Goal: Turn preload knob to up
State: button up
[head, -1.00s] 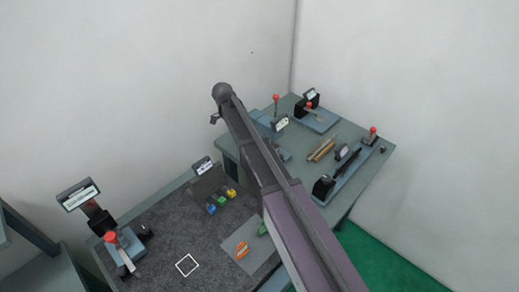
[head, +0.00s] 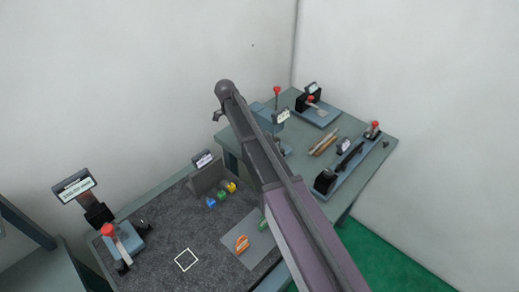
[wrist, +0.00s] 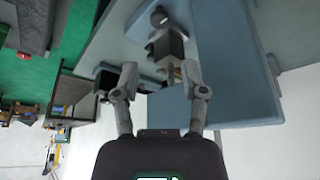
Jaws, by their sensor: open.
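My gripper shows in the wrist view (wrist: 160,78) with its two fingers spread apart and nothing clearly held between them. Beyond the fingertips is a blue-grey fixture (wrist: 228,60) with a grey block (wrist: 168,46) and a round dark part (wrist: 158,17) on it. I cannot tell whether that round part is the preload knob, nor which way it points. No label is readable there. In the head view my arm crosses the middle and covers part of the benches; my gripper is not clear there.
The near bench (head: 155,220) carries colored blocks (head: 222,195), an orange item (head: 242,244) and a red-tipped lever fixture (head: 122,240). The far bench (head: 365,175) holds several fixtures, a red-tipped post (head: 277,91) and brown bars (head: 323,145). Green floor (head: 385,250) lies at right.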

jog(key=shift+b+x, duration=4.9)
jog(key=shift+x, duration=0.75)
grip_shut()
